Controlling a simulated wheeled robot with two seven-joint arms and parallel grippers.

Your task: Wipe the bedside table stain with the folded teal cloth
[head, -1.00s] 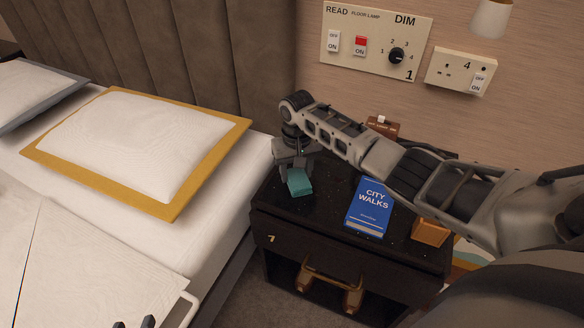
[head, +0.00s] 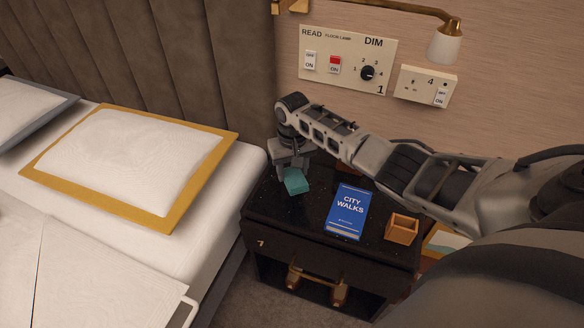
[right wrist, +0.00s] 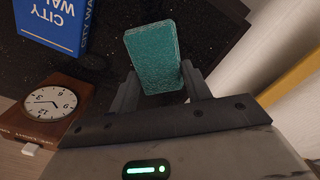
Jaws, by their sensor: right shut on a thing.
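The folded teal cloth (head: 296,182) is at the back left part of the black bedside table (head: 283,225). My right gripper (head: 290,172) is shut on it from above. In the right wrist view the cloth (right wrist: 154,55) sits between the two fingers (right wrist: 160,88), over the dark tabletop (right wrist: 105,55). I cannot tell whether it touches the top. The tabletop shows small pale specks; I cannot make out a distinct stain. My left gripper is not in view.
A blue "City Walks" book (head: 348,210) lies mid-table, with a small wooden box (head: 402,229) to its right. A wooden clock (right wrist: 45,105) is near the gripper in the wrist view. The bed (head: 215,215) borders the table's left; the wall panel (head: 345,62) is behind.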

